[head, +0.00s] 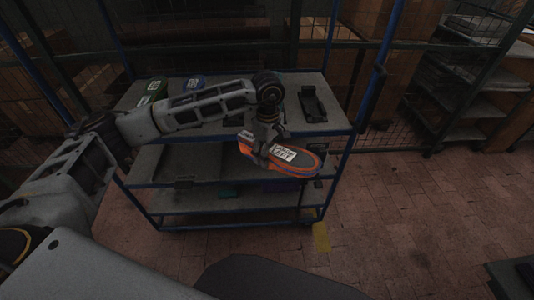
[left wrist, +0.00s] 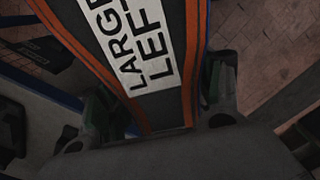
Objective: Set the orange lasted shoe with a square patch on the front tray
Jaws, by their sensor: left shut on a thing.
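The orange and dark shoe (head: 302,158) with a white label hangs from my left gripper (head: 262,150), in front of the right part of the shelf cart. In the left wrist view the shoe (left wrist: 178,95) lies between the fingers (left wrist: 155,128), its white label reading "LARGE LEFT". The left gripper is shut on it. I cannot make out a square patch on it. No tray that I can name as the front tray is clear in view. My right gripper is not in view.
A blue-framed shelf cart (head: 190,160) with grey shelves stands ahead. Wire fencing and boxes stand behind. Brick floor is free to the right.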

